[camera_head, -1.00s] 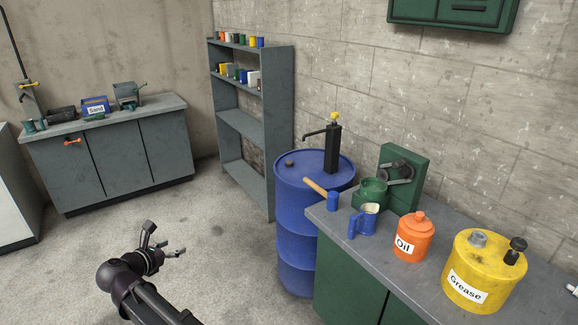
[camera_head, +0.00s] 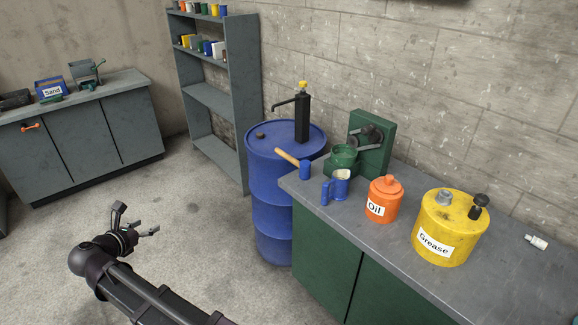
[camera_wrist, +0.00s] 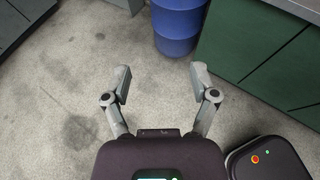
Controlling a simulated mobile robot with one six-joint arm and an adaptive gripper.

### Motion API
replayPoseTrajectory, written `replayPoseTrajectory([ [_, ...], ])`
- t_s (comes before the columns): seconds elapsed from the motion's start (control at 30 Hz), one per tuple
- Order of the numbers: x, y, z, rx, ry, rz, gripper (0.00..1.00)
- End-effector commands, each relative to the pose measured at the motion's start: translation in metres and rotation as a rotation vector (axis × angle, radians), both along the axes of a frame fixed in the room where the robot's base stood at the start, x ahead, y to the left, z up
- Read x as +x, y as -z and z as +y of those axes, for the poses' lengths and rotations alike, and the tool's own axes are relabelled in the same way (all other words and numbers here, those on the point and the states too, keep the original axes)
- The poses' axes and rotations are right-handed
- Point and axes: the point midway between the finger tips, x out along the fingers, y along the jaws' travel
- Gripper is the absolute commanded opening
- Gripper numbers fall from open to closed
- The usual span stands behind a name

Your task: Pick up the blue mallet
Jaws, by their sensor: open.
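The blue mallet has a blue head (camera_head: 305,170) and a pale wooden handle (camera_head: 287,156). In the head view its head is at the left corner of the green workbench (camera_head: 330,191), and its handle points left over the blue drum (camera_head: 268,185). My gripper (camera_head: 143,219) is open and empty, out over the floor to the left of the bench and drum. The wrist view shows its two fingers (camera_wrist: 161,76) spread apart above bare floor, with the drum base ahead. The mallet is not seen in the wrist view.
A black pump (camera_head: 303,118) rises from the drum. A grey shelf (camera_head: 240,95) stands behind. Open floor lies left of the drum.

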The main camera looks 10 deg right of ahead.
Motion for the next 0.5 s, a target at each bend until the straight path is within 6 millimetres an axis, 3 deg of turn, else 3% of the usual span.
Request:
replayPoseTrajectory([
  [0.27, 0.008, 0.006, -0.022, 0.06, 0.057, 0.012, 0.76],
  [0.5, 0.026, 0.024, -0.087, 0.247, 0.239, 0.037, 0.76],
])
